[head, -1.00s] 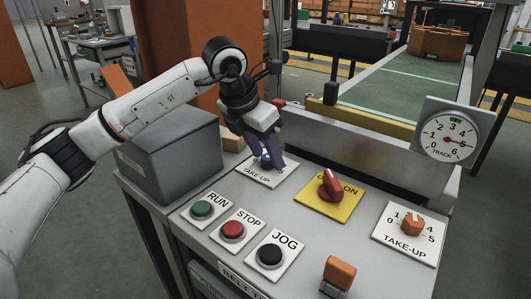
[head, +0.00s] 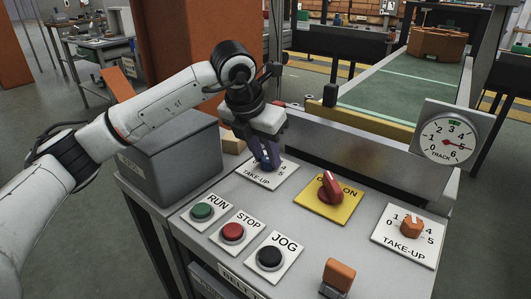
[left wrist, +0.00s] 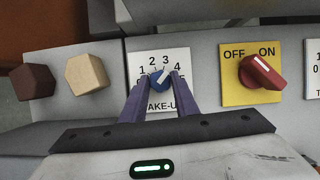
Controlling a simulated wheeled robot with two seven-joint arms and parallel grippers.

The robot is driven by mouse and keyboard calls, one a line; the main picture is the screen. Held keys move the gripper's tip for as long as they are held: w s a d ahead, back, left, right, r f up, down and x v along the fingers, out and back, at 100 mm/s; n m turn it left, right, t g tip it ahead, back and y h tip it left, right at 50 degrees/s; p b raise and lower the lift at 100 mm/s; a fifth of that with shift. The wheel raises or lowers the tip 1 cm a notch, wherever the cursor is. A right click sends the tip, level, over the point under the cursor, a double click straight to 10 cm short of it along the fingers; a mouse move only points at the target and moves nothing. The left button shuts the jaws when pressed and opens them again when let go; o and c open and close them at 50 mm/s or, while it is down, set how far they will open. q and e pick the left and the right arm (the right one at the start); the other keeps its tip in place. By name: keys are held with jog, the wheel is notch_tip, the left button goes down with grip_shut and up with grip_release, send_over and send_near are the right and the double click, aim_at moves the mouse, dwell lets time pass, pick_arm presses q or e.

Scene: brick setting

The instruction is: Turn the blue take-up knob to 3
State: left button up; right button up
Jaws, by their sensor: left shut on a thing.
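The blue take-up knob (head: 266,164) sits on a white plate (head: 281,181) at the back left of the console. My left gripper (left wrist: 158,86) is shut on it, with a purple finger on each side. In the left wrist view, the white mark of the blue knob (left wrist: 157,81) points up and to the right, roughly between 3 and 4. The fingers hide the low and high ends of the scale. An orange take-up knob (head: 411,228) with its own scale is at the right of the console. My right gripper is not in view.
A red OFF/ON switch (head: 331,188) on a yellow plate stands right of the blue knob. RUN (head: 202,210), STOP (head: 232,231) and JOG (head: 269,255) buttons lie in front. A grey box (head: 172,155) stands left. A TRACK dial (head: 447,138) is at the right.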

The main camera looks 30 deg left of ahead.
pick_arm(q)
jog(key=shift+d+n+y, duration=0.2)
jog(key=shift+n+y, duration=0.7)
jog(key=shift+n, duration=1.4)
jog(key=o, duration=1.1)
jog(key=shift+c, duration=0.2)
jog(key=p+v, duration=0.1)
jog(key=v, duration=0.9)
jog(key=shift+r+p, duration=0.25)
jog(key=shift+p, duration=0.05)
jog(key=shift+w, duration=0.1)
